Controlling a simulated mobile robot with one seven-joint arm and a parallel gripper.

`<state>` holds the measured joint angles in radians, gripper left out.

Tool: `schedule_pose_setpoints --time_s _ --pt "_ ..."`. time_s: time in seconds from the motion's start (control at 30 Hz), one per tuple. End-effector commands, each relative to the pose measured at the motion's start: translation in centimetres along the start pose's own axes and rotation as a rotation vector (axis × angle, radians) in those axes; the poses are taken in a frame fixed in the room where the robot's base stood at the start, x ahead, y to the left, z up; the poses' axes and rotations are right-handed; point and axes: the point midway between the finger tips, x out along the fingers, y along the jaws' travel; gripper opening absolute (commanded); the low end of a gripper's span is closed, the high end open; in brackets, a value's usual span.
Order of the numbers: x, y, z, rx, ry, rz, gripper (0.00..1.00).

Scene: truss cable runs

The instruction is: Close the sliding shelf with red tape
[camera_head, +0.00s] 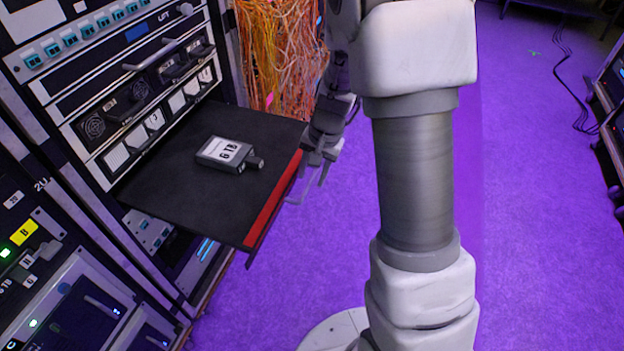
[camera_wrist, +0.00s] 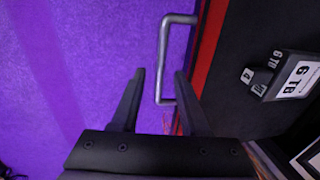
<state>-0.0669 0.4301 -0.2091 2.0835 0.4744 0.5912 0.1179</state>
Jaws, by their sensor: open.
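The black sliding shelf (camera_head: 180,190) stands pulled out of the left rack, with red tape (camera_head: 273,200) along its front edge. In the wrist view the tape (camera_wrist: 211,45) runs beside the shelf's dark surface (camera_wrist: 238,40), and a grey U-shaped handle (camera_wrist: 163,60) sticks out from that front. My gripper (camera_head: 320,168) is at the shelf's front edge. In the wrist view my gripper (camera_wrist: 159,74) is open, and the handle's long bar appears between its two fingertips. I cannot tell whether they touch it.
Orange cables (camera_head: 280,50) hang behind the shelf. The purple floor (camera_head: 540,220) is open to the right, with a black cable (camera_head: 568,85) and another rack (camera_head: 612,120) at the edge.

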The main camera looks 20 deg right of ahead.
Motion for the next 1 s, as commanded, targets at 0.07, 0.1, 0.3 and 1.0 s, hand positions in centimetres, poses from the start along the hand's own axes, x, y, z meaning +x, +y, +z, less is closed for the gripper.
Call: schedule_pose_setpoints --time_s 0.07,0.1,0.3,1.0 --pt "0.68 0.03 0.02 0.001 -0.001 0.0 0.45" --pt "0.81 0.02 0.02 0.001 -0.001 0.0 0.45" --pt "0.9 -0.02 0.01 0.001 -0.001 -0.001 0.45" --pt "0.86 -0.01 0.01 0.001 0.0 0.0 0.0"
